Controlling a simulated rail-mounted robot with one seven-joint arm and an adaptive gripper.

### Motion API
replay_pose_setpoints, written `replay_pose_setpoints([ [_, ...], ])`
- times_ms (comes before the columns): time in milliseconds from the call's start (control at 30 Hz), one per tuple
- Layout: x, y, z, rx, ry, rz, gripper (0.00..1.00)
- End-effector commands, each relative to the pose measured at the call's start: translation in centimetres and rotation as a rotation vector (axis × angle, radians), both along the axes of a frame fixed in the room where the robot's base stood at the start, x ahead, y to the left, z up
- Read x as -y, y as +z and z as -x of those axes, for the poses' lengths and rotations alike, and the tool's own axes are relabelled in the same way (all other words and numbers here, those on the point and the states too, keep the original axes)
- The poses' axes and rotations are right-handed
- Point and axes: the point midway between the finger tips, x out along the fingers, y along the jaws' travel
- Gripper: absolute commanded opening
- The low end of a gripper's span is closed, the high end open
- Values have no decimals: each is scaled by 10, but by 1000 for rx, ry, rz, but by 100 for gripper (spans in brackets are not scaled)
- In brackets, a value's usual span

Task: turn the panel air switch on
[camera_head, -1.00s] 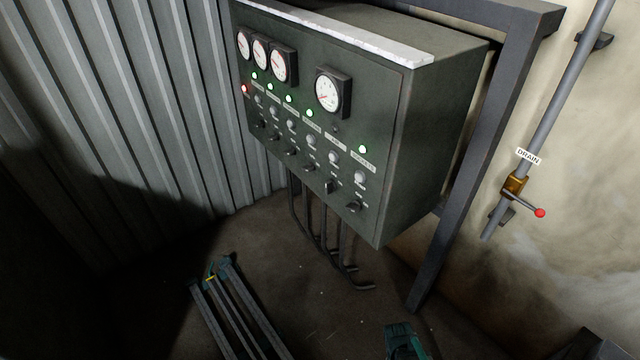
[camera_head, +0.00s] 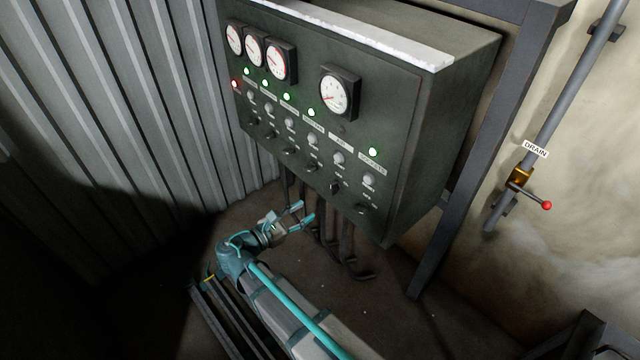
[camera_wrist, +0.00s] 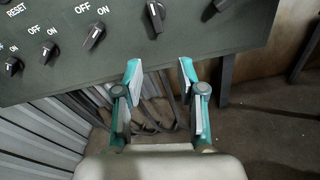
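The dark green control panel (camera_head: 400,150) carries a row of black rotary switches along its bottom. The second switch from the right (camera_head: 335,187) sits under a short label too small to read, with no lit lamp above it; I take it as the air switch. In the wrist view that switch (camera_wrist: 155,17) stands nearly upright, while the one to its left (camera_wrist: 95,36) is tilted under OFF and ON. My gripper (camera_head: 304,212) is open and empty, just below the panel's lower edge. In the wrist view its fingers (camera_wrist: 160,75) point up toward the switches, apart from them.
Conduits (camera_head: 345,255) hang below the panel near my gripper. A grey metal post (camera_head: 475,150) stands right of the panel, and a drain pipe with a red-knobbed valve (camera_head: 520,178) is beyond it. Corrugated wall (camera_head: 120,100) lies left.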

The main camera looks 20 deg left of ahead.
Motion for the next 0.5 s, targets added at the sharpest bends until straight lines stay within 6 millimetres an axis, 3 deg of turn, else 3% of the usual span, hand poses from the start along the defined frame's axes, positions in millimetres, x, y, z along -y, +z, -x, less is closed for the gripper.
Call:
replay_pose_setpoints([
  [100, 1, 18, -1, 18, 4, 160, 40],
  [200, 3, 22, -1, -1, 0, 231, 40],
  [500, 15, 22, -22, -21, -2, 261, 40],
])
